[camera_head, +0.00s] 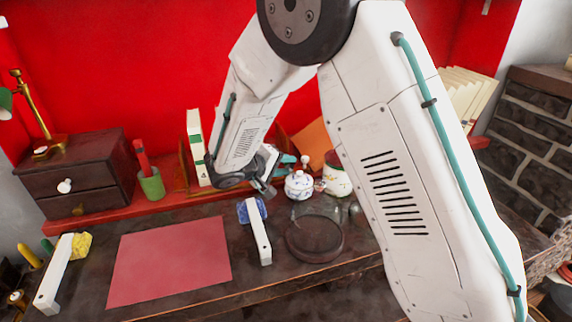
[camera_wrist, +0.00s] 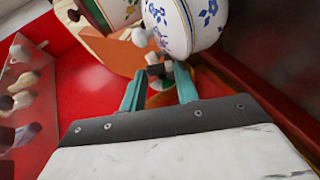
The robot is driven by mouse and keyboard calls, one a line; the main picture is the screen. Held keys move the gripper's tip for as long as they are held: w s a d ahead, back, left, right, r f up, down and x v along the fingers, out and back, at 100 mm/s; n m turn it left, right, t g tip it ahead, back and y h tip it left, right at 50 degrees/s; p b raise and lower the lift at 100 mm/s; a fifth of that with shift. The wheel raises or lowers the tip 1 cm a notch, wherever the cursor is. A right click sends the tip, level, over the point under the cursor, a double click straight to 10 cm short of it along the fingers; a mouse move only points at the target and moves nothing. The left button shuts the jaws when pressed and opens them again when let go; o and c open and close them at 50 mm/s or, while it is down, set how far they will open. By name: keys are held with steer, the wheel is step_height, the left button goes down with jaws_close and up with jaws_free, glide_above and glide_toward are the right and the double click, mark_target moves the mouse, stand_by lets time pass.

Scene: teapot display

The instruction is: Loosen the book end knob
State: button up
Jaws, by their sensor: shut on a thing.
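My gripper (camera_head: 289,160) is behind my forearm in the head view, with its teal fingers pointing right, just above the blue-and-white teapot. In the wrist view my gripper (camera_wrist: 160,84) has its fingertips shut around a small dark-and-grey knob (camera_wrist: 155,70), which I take to be the book end knob. The fingertips partly hide it, and I cannot see its thread or whether it has turned. The wooden book end (camera_head: 182,164) stands on the red shelf, partly hidden by my arm.
A blue-flowered white teapot (camera_wrist: 190,22) is close beyond the fingertips, with another decorated pot (camera_wrist: 115,12) beside it. An orange board (camera_wrist: 110,50) leans behind. In the head view, a glass dome (camera_head: 316,232) and red mat (camera_head: 170,262) lie on the dark table.

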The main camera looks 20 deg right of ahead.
steer(key=shift+f+h, duration=0.15)
steer(key=shift+h, duration=0.35)
steer(key=o, duration=1)
